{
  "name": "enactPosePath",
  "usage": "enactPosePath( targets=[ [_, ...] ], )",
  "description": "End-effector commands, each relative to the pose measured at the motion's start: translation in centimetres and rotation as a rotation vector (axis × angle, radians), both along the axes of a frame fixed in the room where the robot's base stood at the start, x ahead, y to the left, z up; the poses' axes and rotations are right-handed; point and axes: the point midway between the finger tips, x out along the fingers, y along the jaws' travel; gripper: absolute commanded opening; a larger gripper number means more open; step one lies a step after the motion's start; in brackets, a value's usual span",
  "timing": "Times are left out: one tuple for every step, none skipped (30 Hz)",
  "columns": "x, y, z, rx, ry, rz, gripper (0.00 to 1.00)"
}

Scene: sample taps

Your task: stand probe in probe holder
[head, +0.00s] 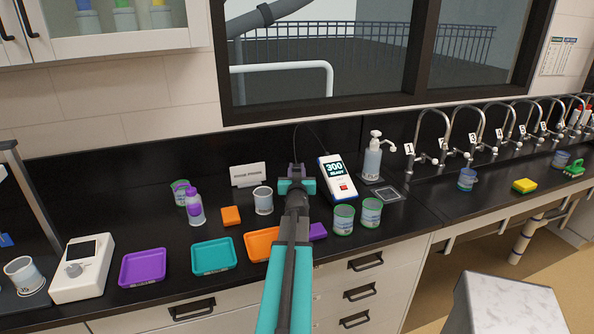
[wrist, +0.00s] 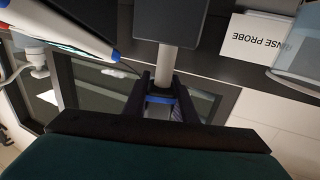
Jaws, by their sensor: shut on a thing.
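A thin dark cable rises from the probe and arcs to the meter (head: 336,178). In the wrist view, which is upside down, my gripper (wrist: 168,97) holds the probe around a blue-purple part. A grey shaft (wrist: 170,64) runs from there to a dark block (wrist: 172,18), likely the probe holder. I cannot tell whether the shaft is inside the block or only in line with it. In the head view my arm hides this place.
The "rinse probe" sign (wrist: 258,38) and a cup (head: 263,200) stand left of my gripper. Two green-rimmed cups (head: 344,221) (head: 371,213) stand right. Purple, teal and orange trays (head: 143,268) (head: 213,256) (head: 262,245) line the front. A pump bottle (head: 373,160) stands behind.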

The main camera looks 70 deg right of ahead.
Motion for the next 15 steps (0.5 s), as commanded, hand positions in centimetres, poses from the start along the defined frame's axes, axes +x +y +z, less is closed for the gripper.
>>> enactPosePath(
  targets=[
    [0.00,-0.01,-0.31,-0.001,0.000,0.000,0.05],
    [0.00,-0.01,-0.40,-0.001,0.000,0.000,0.05],
    [0.00,-0.01,-0.51,-0.001,0.000,0.000,0.05],
    [0.00,-0.01,-0.58,-0.001,0.000,0.000,0.05],
    [0.00,-0.01,-0.63,-0.001,0.000,0.000,0.05],
    [-0.01,-0.01,-0.67,-0.001,0.000,0.000,0.05],
    [-0.01,-0.01,-0.69,-0.001,0.000,0.000,0.05],
    [-0.01,-0.01,-0.70,-0.001,0.000,0.000,0.05],
    [-0.01,-0.01,-0.69,-0.001,0.000,0.000,0.05],
    [-0.01,-0.01,-0.68,-0.001,-0.001,0.000,0.05],
    [-0.01,-0.01,-0.67,-0.001,-0.001,0.000,0.05],
    [-0.01,-0.01,-0.66,-0.001,-0.001,0.000,0.05],
    [-0.02,-0.01,-0.66,-0.001,-0.001,0.000,0.05],
    [-0.02,-0.01,-0.65,-0.001,-0.001,0.000,0.05],
    [-0.02,-0.01,-0.65,-0.001,-0.001,0.000,0.05]
  ],
)
